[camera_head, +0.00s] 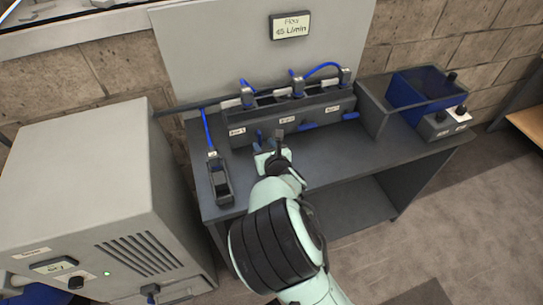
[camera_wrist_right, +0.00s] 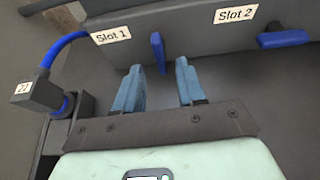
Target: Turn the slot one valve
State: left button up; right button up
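The slot one valve is a small blue handle (camera_wrist_right: 157,52) on the front of the dark rack, just right of the "Slot 1" label (camera_wrist_right: 111,35) in the right wrist view. It stands upright there. My right gripper (camera_wrist_right: 158,80) is open, with two bluish fingers apart. The handle is just ahead of the fingertips, in line with the gap between them; I cannot tell if they touch. In the head view my right gripper (camera_head: 270,140) is at the rack front and partly hides this valve. My left gripper is not in view.
The slot two valve handle (camera_wrist_right: 285,39) lies sideways to the right. The dark rack (camera_head: 312,108) carries blue hoses. A black holder (camera_head: 220,183) with a hose stands left on the bench. A grey cabinet (camera_head: 85,170) is at left, a blue bin (camera_head: 415,90) at right.

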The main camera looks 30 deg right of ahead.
jog(key=p+v, duration=0.2)
jog(key=v, duration=0.7)
jog(key=shift+f, duration=0.1)
